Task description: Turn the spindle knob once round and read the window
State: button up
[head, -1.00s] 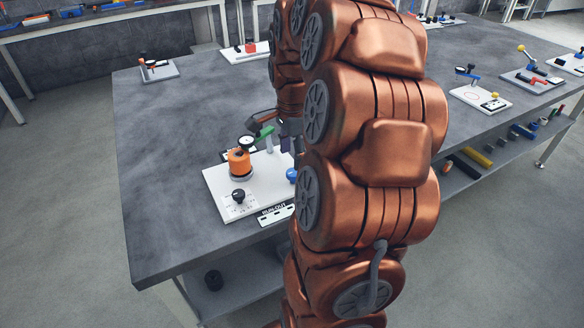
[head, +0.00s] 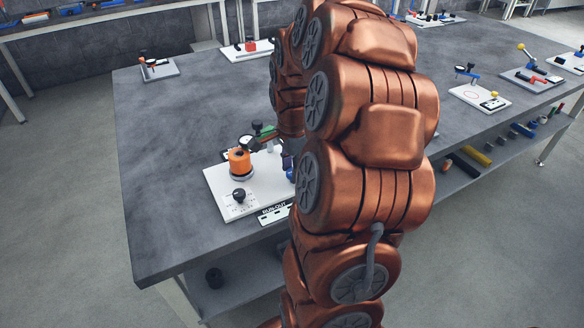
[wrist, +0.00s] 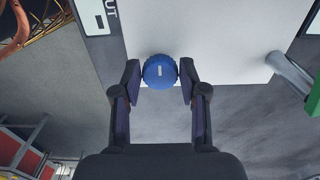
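The blue ribbed knob (wrist: 160,71), with a white mark on its face, sits at the edge of the white board in the wrist view. My gripper (wrist: 161,75) has one finger on each side of it, with narrow gaps showing, so it looks open around the knob. In the head view only a sliver of the blue knob (head: 290,174) shows beside my arm. An orange cylinder (head: 239,162) stands on the white board (head: 222,187), next to a partly hidden dial. I cannot make out any reading in a window.
A green part (wrist: 313,98) and a grey post (wrist: 290,73) are to the right in the wrist view. The grey table is clear left of the board.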

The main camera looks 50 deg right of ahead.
jog(key=c, duration=0.7)
jog(key=shift+b, duration=0.3)
